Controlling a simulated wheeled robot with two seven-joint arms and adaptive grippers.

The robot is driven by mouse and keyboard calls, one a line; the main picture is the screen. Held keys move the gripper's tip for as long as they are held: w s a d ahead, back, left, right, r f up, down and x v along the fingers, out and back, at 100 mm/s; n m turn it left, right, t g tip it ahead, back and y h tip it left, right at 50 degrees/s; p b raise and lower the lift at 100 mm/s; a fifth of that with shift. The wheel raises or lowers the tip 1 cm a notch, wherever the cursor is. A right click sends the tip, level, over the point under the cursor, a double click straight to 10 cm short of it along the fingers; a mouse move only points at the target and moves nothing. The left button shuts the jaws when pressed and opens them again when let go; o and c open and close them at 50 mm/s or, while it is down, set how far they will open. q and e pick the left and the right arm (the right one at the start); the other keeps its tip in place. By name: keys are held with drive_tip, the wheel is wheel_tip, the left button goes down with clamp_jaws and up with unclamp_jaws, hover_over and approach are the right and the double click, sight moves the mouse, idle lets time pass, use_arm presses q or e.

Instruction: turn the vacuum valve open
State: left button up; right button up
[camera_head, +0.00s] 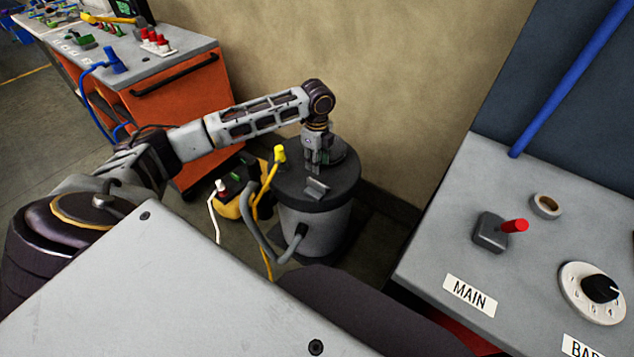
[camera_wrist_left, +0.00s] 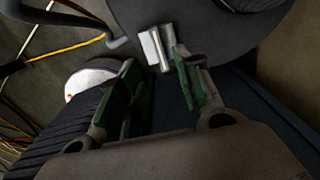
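A grey drum (camera_head: 318,228) with a dark round lid (camera_head: 338,185) stands on the floor in the head view. A small grey lever-like block (camera_head: 316,188) sits on the lid, and a yellow-capped fitting (camera_head: 280,154) rises at its left edge. The light grey block also shows in the left wrist view (camera_wrist_left: 153,48). A red-handled lever on a dark block (camera_head: 490,232) is on the right bench, above a MAIN label. No label names the vacuum valve. My left gripper (camera_head: 314,168) points down over the lid, just behind the block; its green-padded fingers (camera_wrist_left: 160,95) are apart and empty. My right gripper is out of view.
The right bench (camera_head: 440,215) carries a tape roll (camera_head: 546,205) and a dial (camera_head: 594,293). An orange cabinet (camera_head: 190,105) stands at the back left. Hoses (camera_head: 262,235) and a yellow-black unit (camera_head: 236,187) crowd the drum's left side. A wall is behind.

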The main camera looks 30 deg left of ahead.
sight(317, 182)
use_arm(q)
wheel_tip(317, 182, down, 9)
drive_tip(key=shift+r+b, duration=0.1)
drive_tip(key=shift+b, duration=0.45)
drive_tip(key=shift+f, duration=0.9)
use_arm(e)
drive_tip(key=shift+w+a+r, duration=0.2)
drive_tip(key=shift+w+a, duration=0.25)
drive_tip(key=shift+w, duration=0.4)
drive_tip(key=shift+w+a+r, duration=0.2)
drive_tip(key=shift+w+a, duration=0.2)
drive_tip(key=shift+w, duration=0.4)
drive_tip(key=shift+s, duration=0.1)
use_arm(q)
clamp_jaws()
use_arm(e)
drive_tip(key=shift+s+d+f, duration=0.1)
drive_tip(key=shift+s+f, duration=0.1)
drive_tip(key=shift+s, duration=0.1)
